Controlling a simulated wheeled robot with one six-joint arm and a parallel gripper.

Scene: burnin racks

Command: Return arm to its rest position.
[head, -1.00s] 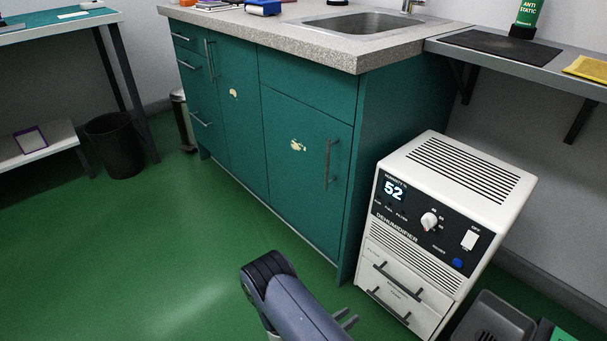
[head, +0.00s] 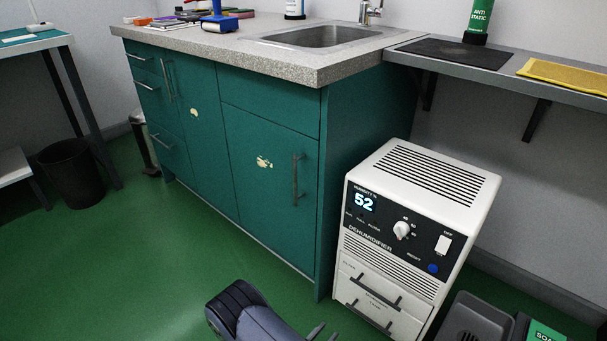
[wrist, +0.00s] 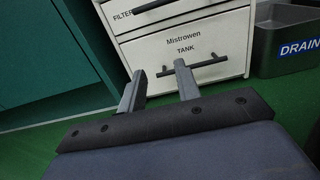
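My gripper (wrist: 159,72) shows in the wrist view with its two grey fingers apart and nothing between them. The fingers point toward the lower front of the white dehumidifier (wrist: 229,48), near the drawer marked TANK. I cannot tell the exact distance, but no contact is clear. In the head view my arm (head: 255,318) is at the bottom edge, in front of the green cabinet. Only the finger ends (head: 322,331) show there, and the rest is cut off.
The dehumidifier (head: 460,190) stands right of the green cabinet (head: 268,195) with its sink (head: 325,37). A grey bin (head: 468,318) stands at the lower right, marked DRAIN in the wrist view (wrist: 283,62). A black bin (head: 72,175) is at left. Green floor (head: 120,270) is clear at lower left.

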